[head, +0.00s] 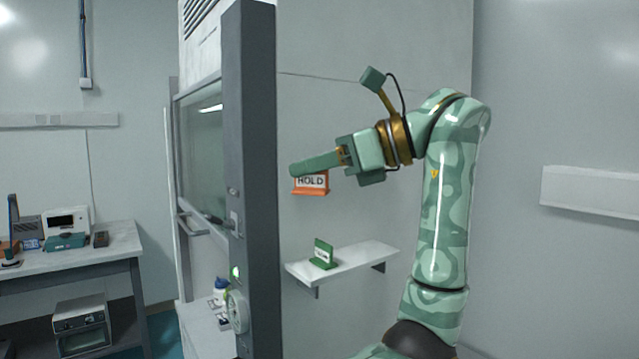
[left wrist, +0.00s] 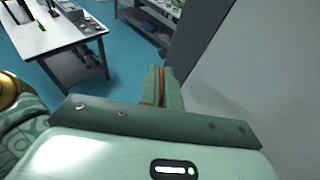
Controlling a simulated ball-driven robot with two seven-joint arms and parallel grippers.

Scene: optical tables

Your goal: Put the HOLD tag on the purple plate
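The HOLD tag (head: 311,182) is a white card with dark letters on an orange stand. It hangs under the fingertips of my left gripper (head: 312,165), in the air above a wall shelf. In the left wrist view the two green fingers of my left gripper (left wrist: 162,88) are closed on a thin orange strip of the HOLD tag (left wrist: 162,75). The fingers cover the tag's top edge in the head view. The purple plate cannot be made out in either view. My right gripper does not show.
The white wall shelf (head: 345,263) holds a green tag stand (head: 323,254). A tall cabinet with a dark grey post (head: 252,150) stands left of the gripper, a bottle (head: 221,287) on its ledge. A bench (head: 110,240) with instruments stands far left.

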